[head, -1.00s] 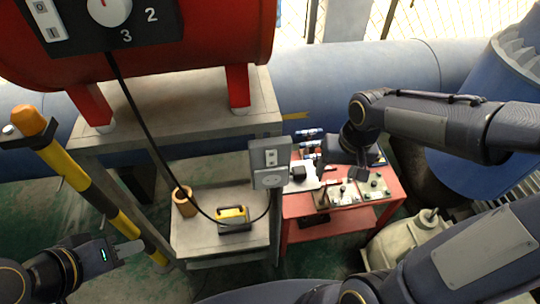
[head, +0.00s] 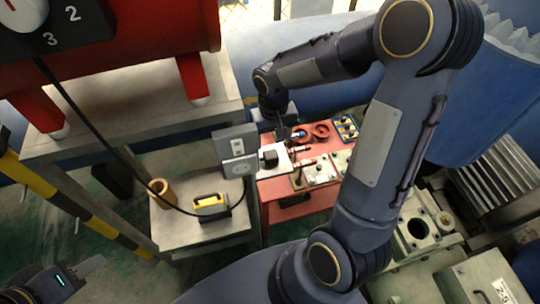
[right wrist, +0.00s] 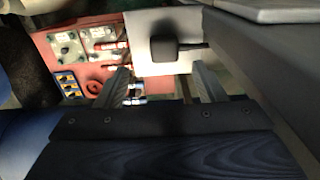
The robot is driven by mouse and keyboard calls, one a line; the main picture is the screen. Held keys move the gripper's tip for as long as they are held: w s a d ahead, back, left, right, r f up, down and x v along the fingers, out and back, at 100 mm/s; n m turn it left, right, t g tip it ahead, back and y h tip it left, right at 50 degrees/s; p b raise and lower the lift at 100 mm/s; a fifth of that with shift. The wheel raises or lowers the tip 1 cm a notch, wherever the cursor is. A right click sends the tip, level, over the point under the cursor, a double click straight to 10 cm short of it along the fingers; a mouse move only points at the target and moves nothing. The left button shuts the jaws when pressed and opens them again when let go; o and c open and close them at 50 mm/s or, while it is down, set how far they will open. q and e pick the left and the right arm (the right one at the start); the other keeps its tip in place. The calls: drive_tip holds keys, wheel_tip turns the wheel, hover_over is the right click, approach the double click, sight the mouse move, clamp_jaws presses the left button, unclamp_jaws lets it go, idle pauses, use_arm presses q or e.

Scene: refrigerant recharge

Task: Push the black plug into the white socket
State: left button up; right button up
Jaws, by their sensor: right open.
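The black plug (head: 269,158) is a small dark block on a white plate (head: 286,162) at the left end of the red table. The right wrist view shows the plug (right wrist: 172,50) with a thin dark stem toward the grey box. My right gripper (head: 284,134) is beyond the plug in the head view. In the right wrist view its fingers (right wrist: 161,84) are apart with nothing between them. My left gripper (head: 92,266) is low at the left, its jaw state unclear.
The red table (head: 312,190) holds several fittings and a red ring (head: 320,131). A yellow-black device (head: 211,206) and a brown cup (head: 161,192) stand on a low grey stand (head: 195,236). A black cable runs to the red tank (head: 155,35). A striped post stands left.

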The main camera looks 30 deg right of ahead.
sight(271, 154)
drive_tip(key=shift+f, duration=0.7)
drive_tip(key=shift+f, duration=0.1)
drive_tip(key=f, duration=0.5)
drive_tip(key=shift+a+p, duration=0.3)
drive_tip(key=shift+w, duration=0.1)
drive_tip(key=c, duration=1)
drive_tip(key=shift+r, duration=0.1)
wheel_tip(271, 154, up, 28)
